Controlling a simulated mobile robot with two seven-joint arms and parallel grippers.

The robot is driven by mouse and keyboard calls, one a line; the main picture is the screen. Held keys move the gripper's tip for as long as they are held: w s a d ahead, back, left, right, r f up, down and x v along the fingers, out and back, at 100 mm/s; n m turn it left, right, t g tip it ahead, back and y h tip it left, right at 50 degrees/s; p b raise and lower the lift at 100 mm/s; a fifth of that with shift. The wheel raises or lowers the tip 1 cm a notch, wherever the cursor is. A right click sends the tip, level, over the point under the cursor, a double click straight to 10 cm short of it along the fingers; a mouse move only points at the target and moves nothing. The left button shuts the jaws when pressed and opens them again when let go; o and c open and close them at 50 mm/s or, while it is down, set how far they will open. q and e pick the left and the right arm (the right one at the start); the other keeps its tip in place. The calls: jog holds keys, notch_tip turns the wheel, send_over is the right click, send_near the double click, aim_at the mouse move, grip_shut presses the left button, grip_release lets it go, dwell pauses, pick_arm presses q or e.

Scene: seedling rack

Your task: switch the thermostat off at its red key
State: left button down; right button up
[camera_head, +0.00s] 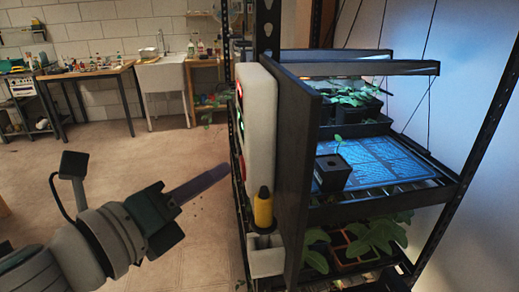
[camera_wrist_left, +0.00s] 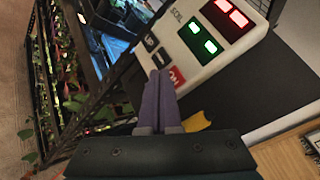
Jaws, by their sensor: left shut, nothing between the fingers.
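The thermostat (camera_head: 262,120) is a white box on the rack's left side, seen nearly edge-on in the head view. In the left wrist view its face (camera_wrist_left: 185,62) shows tilted, with red and green lit displays, dark keys, one marked UP, and a red key (camera_wrist_left: 177,77) that reads ON. My left gripper (camera_head: 225,169) is shut and empty, its purple fingers pointing right at the thermostat's face. In the left wrist view the fingertips (camera_wrist_left: 161,74) appear just beside the red key and cover part of the face. I cannot tell whether they touch it. My right gripper is not in view.
A yellow bottle (camera_head: 262,208) stands in a white holder (camera_head: 266,262) below the thermostat. The dark rack (camera_head: 297,165) holds a seedling pot (camera_head: 331,172), a blue mat and leafy plants. A bench (camera_head: 85,75) and sink stand far back left. The floor between is clear.

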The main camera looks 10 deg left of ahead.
pick_arm(q)
jog(key=shift+s+a, duration=0.25)
jog(key=shift+a, duration=0.7)
jog(key=shift+s+a, duration=0.3)
jog(key=shift+a, duration=0.65)
jog(key=shift+s+a, duration=0.25)
jog(key=shift+a, duration=0.7)
